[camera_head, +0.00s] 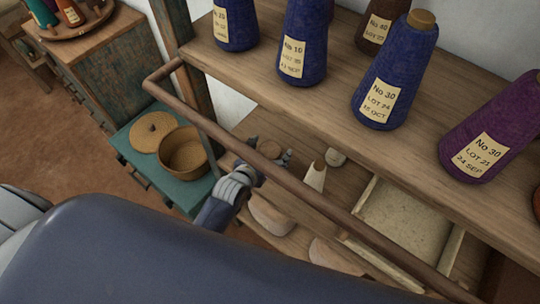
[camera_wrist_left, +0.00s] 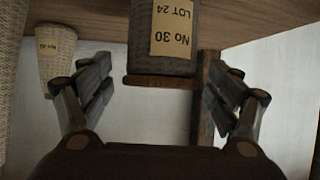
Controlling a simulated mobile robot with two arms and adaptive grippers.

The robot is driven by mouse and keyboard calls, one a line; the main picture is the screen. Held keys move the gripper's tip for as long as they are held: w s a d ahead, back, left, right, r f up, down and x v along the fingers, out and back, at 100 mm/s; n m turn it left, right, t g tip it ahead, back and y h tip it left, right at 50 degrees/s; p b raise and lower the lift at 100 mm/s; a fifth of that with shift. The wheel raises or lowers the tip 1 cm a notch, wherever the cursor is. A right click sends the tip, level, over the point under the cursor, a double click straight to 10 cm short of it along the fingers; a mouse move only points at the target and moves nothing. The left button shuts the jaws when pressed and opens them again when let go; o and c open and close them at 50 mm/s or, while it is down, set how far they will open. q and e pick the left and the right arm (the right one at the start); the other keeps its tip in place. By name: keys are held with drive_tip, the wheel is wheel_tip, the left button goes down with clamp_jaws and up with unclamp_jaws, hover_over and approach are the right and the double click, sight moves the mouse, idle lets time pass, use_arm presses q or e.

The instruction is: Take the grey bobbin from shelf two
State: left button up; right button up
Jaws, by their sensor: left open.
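The grey bobbin (camera_wrist_left: 165,35) shows upside down in the left wrist view, with a pale label reading No 30, LOT 24 and a brown wooden end (camera_wrist_left: 160,82). It is between the two spread fingers of my left gripper (camera_wrist_left: 160,95), with clear gaps on both sides. In the head view my left gripper (camera_head: 268,155) reaches under the front rail to the lower shelf, around a round brown top (camera_head: 270,149); the bobbin's body is hidden there. My right gripper is not in view.
A cream bobbin (camera_head: 315,176) stands beside the gripper. A wooden rail (camera_head: 300,195) crosses in front, above the lower shelf. The upper shelf (camera_head: 350,135) holds blue, brown and purple bobbins. A pale tray (camera_head: 405,215) lies at right, and a round basket (camera_head: 184,152) stands on a teal chest.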

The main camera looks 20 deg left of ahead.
use_arm(q)
drive_tip(key=shift+w, duration=0.15)
drive_tip(key=shift+c, duration=0.6)
drive_tip(key=c, duration=1.1)
drive_tip(key=shift+c, duration=0.2)
